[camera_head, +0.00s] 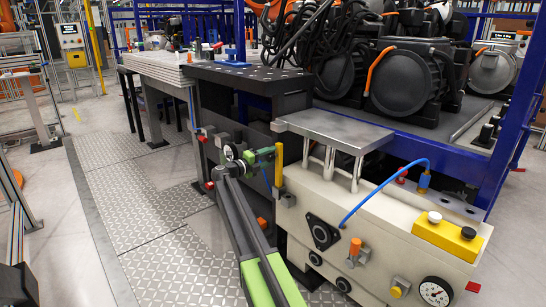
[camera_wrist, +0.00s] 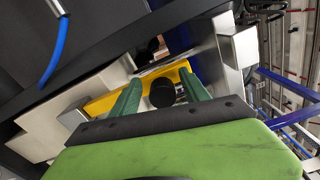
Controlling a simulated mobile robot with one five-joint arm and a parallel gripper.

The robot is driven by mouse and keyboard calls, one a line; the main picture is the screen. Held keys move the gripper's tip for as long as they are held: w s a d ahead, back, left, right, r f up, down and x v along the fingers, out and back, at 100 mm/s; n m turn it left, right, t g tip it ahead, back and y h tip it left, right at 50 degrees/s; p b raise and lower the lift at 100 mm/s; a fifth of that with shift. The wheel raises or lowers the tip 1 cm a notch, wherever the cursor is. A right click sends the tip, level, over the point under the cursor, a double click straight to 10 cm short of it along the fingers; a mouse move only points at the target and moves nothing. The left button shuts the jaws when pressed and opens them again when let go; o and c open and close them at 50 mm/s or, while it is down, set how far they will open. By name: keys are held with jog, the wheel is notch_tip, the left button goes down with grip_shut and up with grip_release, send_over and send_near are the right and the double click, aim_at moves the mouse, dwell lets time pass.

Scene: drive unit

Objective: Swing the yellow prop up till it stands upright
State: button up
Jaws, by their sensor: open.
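The yellow prop (camera_head: 279,162) shows as a narrow strip at the left end of the cream drive unit (camera_head: 345,222) in the head view. In the wrist view the yellow prop (camera_wrist: 105,103) is a flat bar lying slantwise across the picture, with a dark round knob (camera_wrist: 162,93) in front of it. My gripper (camera_head: 266,155) is beside the prop. In the wrist view my gripper (camera_wrist: 161,80) is open, its green fingers on either side of the knob. I cannot tell whether they touch it. The prop's far end and pivot are partly hidden.
A grey metal plate (camera_head: 335,129) on posts stands above the unit, close to my gripper. A blue hose (camera_head: 385,188) arches over the unit. A yellow button box (camera_head: 447,237) is at right. A dark perforated bench (camera_head: 245,77) is behind. The floor at left is clear.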

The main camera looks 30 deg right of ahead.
jog(key=v, duration=1.7)
jog(key=shift+a, duration=0.2)
jog(key=s+f+m+g+y+p, duration=0.15)
jog(key=s+f+m+y, duration=0.4)
jog(key=s, duration=0.55)
jog(key=s+f+m+g+y+p, duration=0.1)
jog(key=s+f+m+g+y, duration=0.15)
jog(key=s+f+m, duration=0.6)
jog(key=s+a+f+m+y, duration=0.45)
jog(key=s+a+m, duration=0.3)
jog(key=m, duration=0.35)
jog(key=s+a+f+m+y, duration=0.3)
jog(key=s+a+m+y, duration=0.2)
jog(key=s+a+m, duration=0.35)
notch_tip(320, 180, up, 38)
jog(key=w+m+p, duration=0.1)
jog(key=m+p, duration=0.2)
jog(key=p, duration=3.5)
jog(key=shift+w+a, duration=0.2)
jog(key=shift+a, duration=0.2)
